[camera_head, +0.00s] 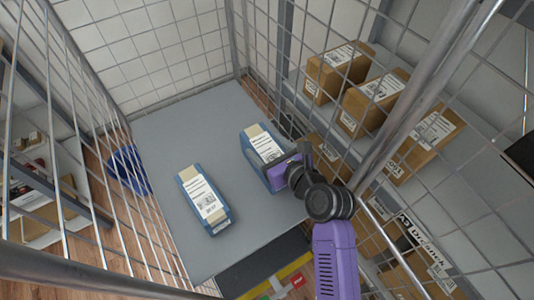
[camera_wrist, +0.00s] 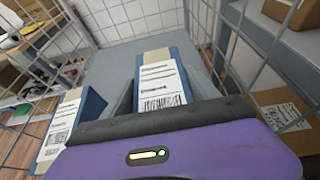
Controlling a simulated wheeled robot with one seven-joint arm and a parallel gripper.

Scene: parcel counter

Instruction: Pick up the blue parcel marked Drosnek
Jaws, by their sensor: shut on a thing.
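Two blue parcels with tan tape and white labels are in the head view. The right-hand blue parcel (camera_head: 262,146) is in my gripper (camera_head: 283,172), whose fingers are closed on its near end. The wrist view shows this parcel (camera_wrist: 158,78) between the fingers of my gripper (camera_wrist: 160,98). I cannot tell whether it touches the grey surface (camera_head: 170,130) or is just above it. The left-hand blue parcel (camera_head: 202,197) lies apart on that surface; the wrist view shows its label at the left (camera_wrist: 62,125). The names on both labels are too small to read.
Wire mesh walls (camera_head: 85,130) enclose the grey surface on the sides. Brown boxes (camera_head: 338,72) stand on a shelf beyond the right mesh. A blue object (camera_head: 128,168) is beyond the left mesh. The surface's back left is clear.

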